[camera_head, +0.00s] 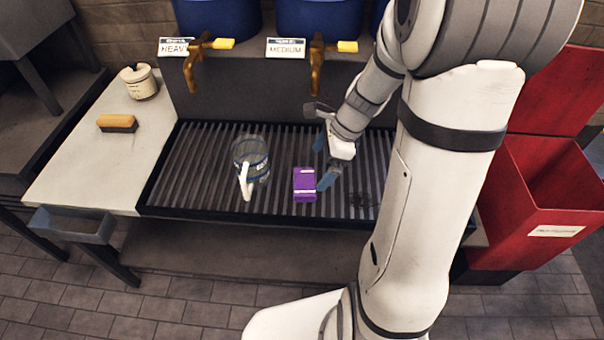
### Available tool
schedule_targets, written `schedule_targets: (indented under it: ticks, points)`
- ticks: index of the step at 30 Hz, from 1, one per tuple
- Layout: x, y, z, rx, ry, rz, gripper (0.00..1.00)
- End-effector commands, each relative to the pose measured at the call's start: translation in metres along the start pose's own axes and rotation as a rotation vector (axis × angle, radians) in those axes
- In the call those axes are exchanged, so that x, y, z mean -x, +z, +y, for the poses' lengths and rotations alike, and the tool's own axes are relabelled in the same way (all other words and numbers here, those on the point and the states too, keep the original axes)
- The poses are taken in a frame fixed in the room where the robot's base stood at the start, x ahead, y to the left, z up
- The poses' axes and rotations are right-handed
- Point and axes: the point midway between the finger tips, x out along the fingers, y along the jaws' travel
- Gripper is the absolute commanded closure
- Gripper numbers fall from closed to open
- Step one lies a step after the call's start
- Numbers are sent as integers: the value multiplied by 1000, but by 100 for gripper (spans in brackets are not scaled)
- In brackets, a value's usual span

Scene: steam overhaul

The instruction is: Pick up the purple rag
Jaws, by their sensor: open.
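The purple rag (305,185) lies folded on the slatted black grate, with pale bands across it. My gripper (322,165) is just above and to the right of the rag, with its blue fingertips apart. One fingertip shows at the rag's right edge and the other behind and above it. Nothing shows between the fingers. I cannot tell whether the near fingertip touches the rag.
A clear jug (251,160) with a white handle stands on the grate (190,165) left of the rag. Taps (196,65) hang behind, under blue drums. A red bin (540,230) stands open at right.

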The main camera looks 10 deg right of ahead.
Motion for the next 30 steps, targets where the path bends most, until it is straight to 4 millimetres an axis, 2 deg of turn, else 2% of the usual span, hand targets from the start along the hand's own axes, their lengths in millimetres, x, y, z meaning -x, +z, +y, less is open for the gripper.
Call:
schedule_targets:
  ticks: [5,18,27,30]
  points:
    - [-21,-3,-2,-40,5,-8,0]
    - [-78,4,-1,-34,5,-6,0]
    - [-83,4,-2,-33,2,-5,0]
    - [-83,4,-2,-32,2,-5,7]
